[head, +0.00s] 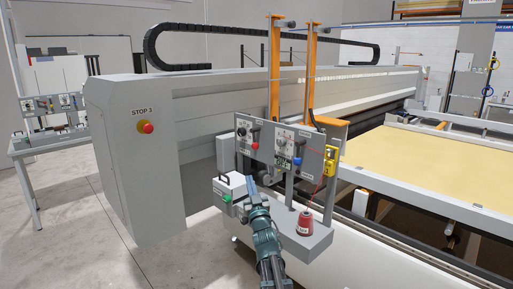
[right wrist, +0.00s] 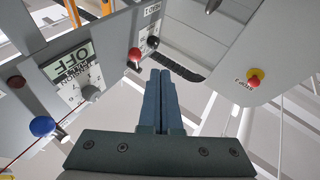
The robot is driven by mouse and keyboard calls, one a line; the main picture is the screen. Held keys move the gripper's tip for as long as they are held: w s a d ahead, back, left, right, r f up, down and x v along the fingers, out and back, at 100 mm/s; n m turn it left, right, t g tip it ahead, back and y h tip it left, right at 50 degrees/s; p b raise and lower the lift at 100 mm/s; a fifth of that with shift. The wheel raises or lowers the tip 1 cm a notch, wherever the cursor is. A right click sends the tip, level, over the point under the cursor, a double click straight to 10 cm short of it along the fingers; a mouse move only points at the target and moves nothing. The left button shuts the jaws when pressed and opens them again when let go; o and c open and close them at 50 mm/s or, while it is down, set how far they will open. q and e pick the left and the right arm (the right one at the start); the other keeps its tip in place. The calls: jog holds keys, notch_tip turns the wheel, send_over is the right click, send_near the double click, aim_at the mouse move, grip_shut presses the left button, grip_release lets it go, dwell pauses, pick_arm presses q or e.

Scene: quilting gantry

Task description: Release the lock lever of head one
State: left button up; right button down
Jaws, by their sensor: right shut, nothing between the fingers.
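The head one panel (head: 247,125) is the left grey plate on the gantry's control post, with a black ball knob (head: 241,132) and a red ball knob (head: 255,146). In the right wrist view, the red ball (right wrist: 135,54) and black ball (right wrist: 153,42) show beyond the fingertips, near an upside-down HEAD label. Which one is the lock lever I cannot tell for sure. My right gripper (head: 251,182) is shut and empty, below the panel and apart from it. Its closed fingers (right wrist: 160,75) point toward the red and black balls. My left gripper is out of view.
A small box (head: 230,190) with a green button is beside my right gripper. STOP 3's red button (head: 148,127) is left.

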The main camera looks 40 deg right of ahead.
aim_at(254, 146)
jog(key=s+d+r+t, duration=0.2)
jog(key=s+d+r, duration=0.2)
jog(key=shift+n+h, duration=0.3)
jog(key=shift+n, duration=0.1)
jog(key=p+x, duration=0.2)
jog(key=x, duration=0.1)
jog(key=p+x, duration=0.2)
jog(key=x, duration=0.2)
jog(key=p+x, duration=0.2)
jog(key=x, duration=0.2)
jog(key=shift+a+r+p, duration=0.25)
jog(key=shift+a+p, duration=0.05)
jog(key=shift+a, duration=0.1)
jog(key=shift+w+d+f+b, duration=0.3)
jog(key=shift+w+f+b, duration=0.05)
jog(key=shift+w, duration=0.2)
jog(key=shift+w+d+f+b, duration=0.3)
jog(key=shift+w+d+b, duration=0.05)
jog(key=shift+w, duration=0.15)
jog(key=shift+w+d+f, duration=0.1)
jog(key=shift+w+d, duration=0.1)
jog(key=shift+w, duration=0.2)
jog(key=shift+s, duration=0.1)
